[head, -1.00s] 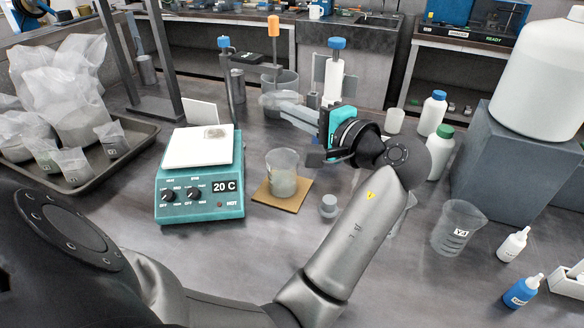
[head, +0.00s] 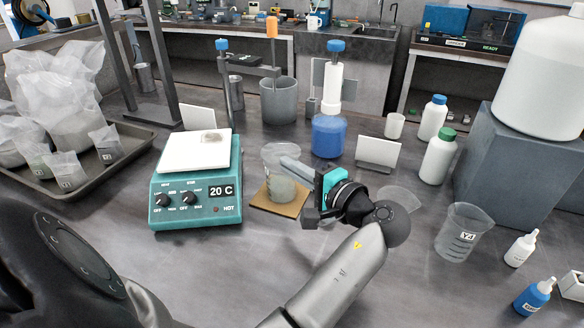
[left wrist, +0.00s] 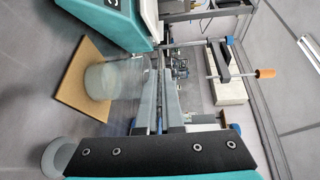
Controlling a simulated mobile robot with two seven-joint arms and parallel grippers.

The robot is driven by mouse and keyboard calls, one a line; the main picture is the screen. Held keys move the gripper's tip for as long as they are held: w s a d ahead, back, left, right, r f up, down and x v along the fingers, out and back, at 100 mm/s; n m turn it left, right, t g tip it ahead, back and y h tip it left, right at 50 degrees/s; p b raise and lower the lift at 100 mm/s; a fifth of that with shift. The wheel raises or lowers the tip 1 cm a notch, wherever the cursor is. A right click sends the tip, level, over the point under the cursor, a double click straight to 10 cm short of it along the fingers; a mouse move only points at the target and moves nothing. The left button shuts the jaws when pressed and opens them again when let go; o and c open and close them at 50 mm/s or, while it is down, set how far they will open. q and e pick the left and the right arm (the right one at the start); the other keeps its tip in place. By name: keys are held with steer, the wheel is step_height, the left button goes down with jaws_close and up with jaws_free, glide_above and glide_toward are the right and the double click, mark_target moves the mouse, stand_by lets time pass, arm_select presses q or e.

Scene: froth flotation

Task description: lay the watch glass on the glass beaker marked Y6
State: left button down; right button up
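My left gripper (head: 297,172) is shut on the rim of a clear, thin watch glass (head: 277,153). The watch glass is at the mouth of a glass beaker (head: 281,188) on a brown square mat; I cannot tell whether they touch. The left wrist view shows the gripper's two long fingers (left wrist: 158,75) close together, with the same beaker (left wrist: 103,81) beside their tips. My right gripper is not in view.
A teal hotplate (head: 196,190) stands left of the mat (head: 292,209), and a tray (head: 135,150) of bagged items is farther left. A blue-bodied bottle (head: 328,138), a white card (head: 378,154) and white bottles (head: 438,157) stand behind. A clear curved glass piece (head: 402,198) lies behind my wrist.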

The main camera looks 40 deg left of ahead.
arm_select(q)
steer(key=shift+f, duration=0.1)
steer(key=shift+f, duration=0.5)
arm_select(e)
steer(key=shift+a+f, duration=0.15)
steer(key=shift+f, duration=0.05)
arm_select(q)
steer(key=c, duration=1.3)
jaws_free()
steer(key=shift+c, duration=0.2)
